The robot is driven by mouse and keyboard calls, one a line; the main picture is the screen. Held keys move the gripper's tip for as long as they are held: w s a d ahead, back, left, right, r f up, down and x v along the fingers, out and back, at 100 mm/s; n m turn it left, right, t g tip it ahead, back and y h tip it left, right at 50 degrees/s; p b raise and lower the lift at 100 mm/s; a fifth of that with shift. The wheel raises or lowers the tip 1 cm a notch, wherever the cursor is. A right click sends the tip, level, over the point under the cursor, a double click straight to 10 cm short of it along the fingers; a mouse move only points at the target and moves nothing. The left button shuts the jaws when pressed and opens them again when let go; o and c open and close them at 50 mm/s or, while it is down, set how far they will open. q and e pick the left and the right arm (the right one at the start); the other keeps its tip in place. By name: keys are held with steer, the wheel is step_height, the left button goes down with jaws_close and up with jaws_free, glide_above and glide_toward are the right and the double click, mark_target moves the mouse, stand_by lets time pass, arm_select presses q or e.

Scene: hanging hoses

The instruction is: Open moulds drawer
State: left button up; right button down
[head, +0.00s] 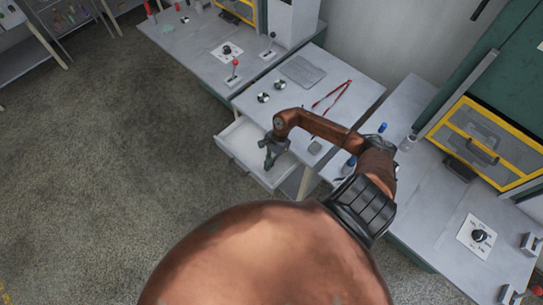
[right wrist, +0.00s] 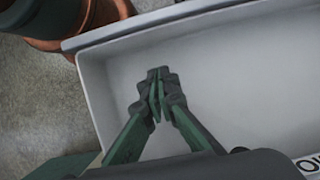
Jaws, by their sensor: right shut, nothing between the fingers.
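A white drawer (head: 236,141) stands pulled out from under the grey bench in the head view. In the right wrist view the drawer (right wrist: 235,80) looks empty inside, and a label with dark letters is partly cut off at the lower right edge. My right gripper (head: 270,163) hangs over the open drawer in the head view. In the right wrist view my right gripper (right wrist: 157,95) has its green and dark fingers together with nothing between them. I cannot tell whether the fingertips touch the drawer. My left gripper is not in view.
The bench top above the drawer holds two round discs (head: 271,91), a grey plate (head: 302,71) and red-handled pliers (head: 332,95). A yellow-framed cabinet (head: 485,145) and a knob panel (head: 478,237) stand on the right bench. The floor (head: 110,170) at the left is clear.

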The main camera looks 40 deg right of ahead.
steer(key=shift+a+r+p, duration=0.2)
steer(key=shift+a+p, duration=0.3)
steer(key=shift+a, duration=1.15)
steer(key=a+b, duration=0.1)
steer(key=a, duration=0.4)
steer(key=shift+s+f+b, duration=0.1)
steer(key=shift+s+b, duration=0.1)
steer(key=shift+b, duration=0.2)
steer(key=shift+a, duration=0.35)
steer(key=d+b, duration=0.2)
steer(key=d, duration=0.2)
steer(key=shift+d+f+b, duration=0.2)
steer(key=shift+b, duration=0.2)
steer(key=v, duration=1)
steer(key=shift+a+r+b, duration=0.15)
steer(key=shift+r+b, duration=0.15)
steer(key=shift+b, duration=0.05)
